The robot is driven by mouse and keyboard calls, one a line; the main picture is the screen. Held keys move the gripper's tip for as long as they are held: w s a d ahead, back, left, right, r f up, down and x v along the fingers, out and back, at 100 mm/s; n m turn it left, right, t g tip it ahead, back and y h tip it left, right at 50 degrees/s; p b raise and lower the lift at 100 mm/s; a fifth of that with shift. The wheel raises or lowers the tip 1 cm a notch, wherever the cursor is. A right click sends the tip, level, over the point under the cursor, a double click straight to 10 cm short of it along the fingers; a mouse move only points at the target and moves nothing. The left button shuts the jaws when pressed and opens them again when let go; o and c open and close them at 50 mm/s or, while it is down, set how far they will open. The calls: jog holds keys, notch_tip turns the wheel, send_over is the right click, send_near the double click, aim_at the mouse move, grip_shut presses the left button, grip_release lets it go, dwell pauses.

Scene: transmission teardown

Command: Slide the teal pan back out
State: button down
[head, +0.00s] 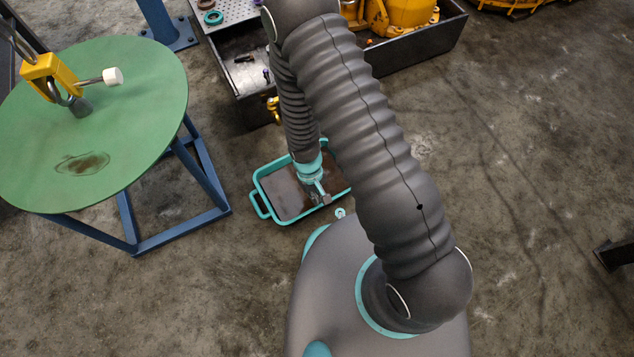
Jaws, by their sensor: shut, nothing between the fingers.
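The teal pan (269,193) is a shallow rectangular tray with a teal rim and a dark brown-grey inside. It lies on the concrete floor between the green round table and my base. A teal loop handle (258,204) sticks out from its left end. My gripper (322,198) points down over the right half of the pan and is shut and empty. I cannot tell whether it touches the pan. My arm hides part of the pan's right side.
A green round table (120,160) on a blue frame (170,232) stands at left, with a yellow clamp (47,72) on top. A dark bench or trough (425,47) holding yellow machinery (400,14) stands behind the pan. Open floor lies left of my base.

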jog(key=shift+s+d, duration=0.1)
jog(key=shift+s, duration=0.05)
jog(key=shift+w, duration=0.3)
jog(key=w, duration=0.1)
jog(key=w+a, duration=0.2)
jog(key=shift+w+a+r, duration=0.1)
jog(key=shift+a+r, duration=0.15)
jog(key=shift+r, duration=0.05)
jog(key=p+v, duration=0.1)
jog(key=v, duration=0.8)
jog(key=shift+r, duration=0.2)
